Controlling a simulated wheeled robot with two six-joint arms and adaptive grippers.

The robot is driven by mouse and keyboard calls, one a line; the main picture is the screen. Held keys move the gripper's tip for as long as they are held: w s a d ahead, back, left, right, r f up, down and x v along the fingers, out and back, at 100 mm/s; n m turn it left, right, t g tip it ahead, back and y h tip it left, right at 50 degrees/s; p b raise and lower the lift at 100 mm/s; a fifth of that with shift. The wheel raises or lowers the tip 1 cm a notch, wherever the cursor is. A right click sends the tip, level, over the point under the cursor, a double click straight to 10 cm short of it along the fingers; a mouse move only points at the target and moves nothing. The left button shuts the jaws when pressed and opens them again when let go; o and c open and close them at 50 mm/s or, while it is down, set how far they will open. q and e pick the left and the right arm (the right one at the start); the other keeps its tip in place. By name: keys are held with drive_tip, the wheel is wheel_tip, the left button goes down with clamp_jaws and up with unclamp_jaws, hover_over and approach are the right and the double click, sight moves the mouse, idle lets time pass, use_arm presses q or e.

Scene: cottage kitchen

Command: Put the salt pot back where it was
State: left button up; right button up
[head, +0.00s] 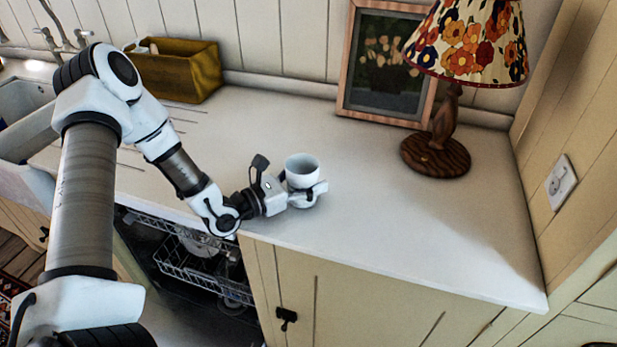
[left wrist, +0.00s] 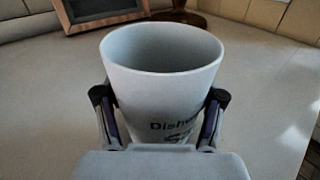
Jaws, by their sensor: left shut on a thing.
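The salt pot (head: 301,179) is an open-topped pale grey-white pot over the front part of the counter in the head view. In the left wrist view the pot (left wrist: 150,98) stands upright, and dark lettering that begins "Dishw" shows on its side. My left gripper (head: 307,194) is shut on it, with one finger (left wrist: 160,97) on each side of its wall. The pot's base is hidden, so I cannot tell whether it touches the counter. My right gripper is not in view.
The white counter (head: 420,230) is clear to the right of the pot. A floral lamp (head: 438,150) and a framed picture (head: 385,65) stand at the back. A mustard box (head: 180,70) is at the back left. An open dishwasher rack (head: 190,270) is below the counter.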

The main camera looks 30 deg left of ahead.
use_arm(q)
drive_tip(key=shift+f, duration=0.2)
drive_tip(key=o, duration=1.2)
drive_tip(key=shift+r, duration=0.1)
